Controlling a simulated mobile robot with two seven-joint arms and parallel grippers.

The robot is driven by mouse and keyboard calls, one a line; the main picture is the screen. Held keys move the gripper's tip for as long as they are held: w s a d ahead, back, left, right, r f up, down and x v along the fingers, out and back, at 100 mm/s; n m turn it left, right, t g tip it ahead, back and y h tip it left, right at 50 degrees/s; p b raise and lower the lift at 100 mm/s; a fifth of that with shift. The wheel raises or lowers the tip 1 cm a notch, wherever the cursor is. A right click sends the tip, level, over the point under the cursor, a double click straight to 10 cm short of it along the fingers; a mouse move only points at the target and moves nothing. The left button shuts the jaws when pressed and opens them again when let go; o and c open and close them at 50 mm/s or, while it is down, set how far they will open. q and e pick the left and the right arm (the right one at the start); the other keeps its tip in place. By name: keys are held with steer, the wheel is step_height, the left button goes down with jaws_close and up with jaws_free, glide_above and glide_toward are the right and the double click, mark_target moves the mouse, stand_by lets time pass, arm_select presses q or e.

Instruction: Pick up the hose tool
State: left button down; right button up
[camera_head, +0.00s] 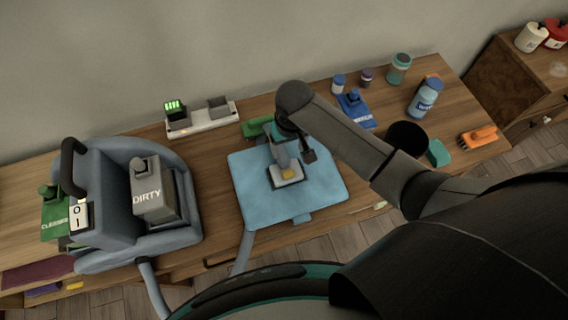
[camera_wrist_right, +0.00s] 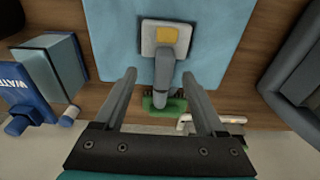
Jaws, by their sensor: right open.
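The hose tool (camera_head: 286,173) is grey with a pale flat head and a yellow patch. It lies on a light blue mat (camera_head: 325,190) in the middle of the table. In the right wrist view the tool (camera_wrist_right: 163,40) shows its head at the top, with its grey neck running down between my fingers. My right gripper (camera_head: 296,153) is over the tool, partly hiding its rear end. In the wrist view the right gripper (camera_wrist_right: 160,78) is open, one finger on each side of the neck, with gaps visible. My left gripper is not in view.
A grey-blue machine with a box marked DIRTY (camera_head: 153,200) stands at left; a grey hose (camera_head: 243,252) hangs off the front edge. A charger (camera_head: 202,117) and green brush (camera_head: 256,127) lie behind the mat. Bottles, including a blue one (camera_head: 425,98), and an orange brush (camera_head: 478,137) are at right.

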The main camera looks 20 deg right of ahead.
mark_target(284, 157)
steer(key=shift+f, duration=0.55)
steer(key=shift+w+f, duration=0.1)
steer(key=shift+f, duration=0.25)
steer(key=f, duration=0.2)
steer(key=f+b, duration=0.1)
steer(key=f, duration=0.1)
steer(key=shift+w+a, duration=0.2)
steer(key=shift+a, duration=0.2)
steer(key=shift+w+f+b, duration=0.1)
steer(key=shift+f+b, duration=0.25)
steer(key=shift+f, duration=0.1)
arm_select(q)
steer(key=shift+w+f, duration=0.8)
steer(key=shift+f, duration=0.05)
arm_select(e)
steer(key=shift+c, duration=0.2)
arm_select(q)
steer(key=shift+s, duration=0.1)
arm_select(e)
jaws_close()
